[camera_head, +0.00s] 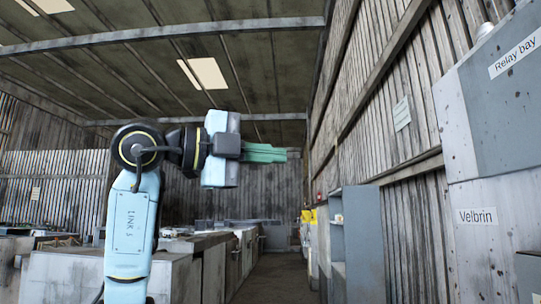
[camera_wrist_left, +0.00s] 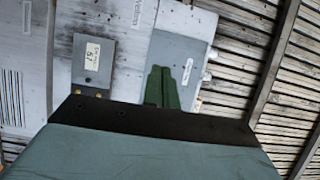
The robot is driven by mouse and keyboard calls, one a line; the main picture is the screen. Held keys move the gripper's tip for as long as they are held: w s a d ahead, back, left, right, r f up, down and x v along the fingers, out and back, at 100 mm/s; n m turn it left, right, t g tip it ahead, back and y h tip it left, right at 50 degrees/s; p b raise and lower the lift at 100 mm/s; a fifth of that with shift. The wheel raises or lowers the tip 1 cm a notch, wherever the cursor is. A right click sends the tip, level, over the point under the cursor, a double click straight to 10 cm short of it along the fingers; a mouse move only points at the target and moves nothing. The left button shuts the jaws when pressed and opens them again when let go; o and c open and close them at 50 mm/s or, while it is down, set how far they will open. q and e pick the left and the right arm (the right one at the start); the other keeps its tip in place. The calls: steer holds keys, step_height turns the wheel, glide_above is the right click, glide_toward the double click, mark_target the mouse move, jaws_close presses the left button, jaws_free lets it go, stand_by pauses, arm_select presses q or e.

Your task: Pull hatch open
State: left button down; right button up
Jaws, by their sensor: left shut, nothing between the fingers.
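My left gripper (camera_head: 288,154) has green fingers pressed together, pointing right in the head view. In the left wrist view its fingers (camera_wrist_left: 162,70) lie together with nothing between them. The pale housing stands at the right of the head view, apart from the gripper. A darker grey panel labelled "Relay bay" (camera_head: 496,95) is on its upper part. A smaller grey panel with a pale label (camera_wrist_left: 90,66) and brass-coloured fittings at one edge shows in the left wrist view. I cannot tell which panel is the hatch. No panel is visibly open. My right gripper is out of view.
A "Velbrin" sign (camera_head: 477,216) is on the housing. A grey cabinet (camera_head: 362,240) stands along the right wall, with yellow items (camera_head: 308,216) farther back. Low grey units (camera_head: 185,272) line the left. A clear aisle (camera_head: 276,277) runs between.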

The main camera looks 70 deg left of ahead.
arm_select(q)
steer(key=w+a, duration=0.3)
steer(key=w, duration=0.5)
steer(key=shift+w+a+p, duration=0.2)
steer(key=shift+a+p, duration=0.2)
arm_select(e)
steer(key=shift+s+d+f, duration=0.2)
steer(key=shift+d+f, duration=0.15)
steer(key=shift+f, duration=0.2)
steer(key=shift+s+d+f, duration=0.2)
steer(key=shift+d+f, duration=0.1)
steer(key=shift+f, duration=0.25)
arm_select(q)
steer(key=shift+w, duration=0.1)
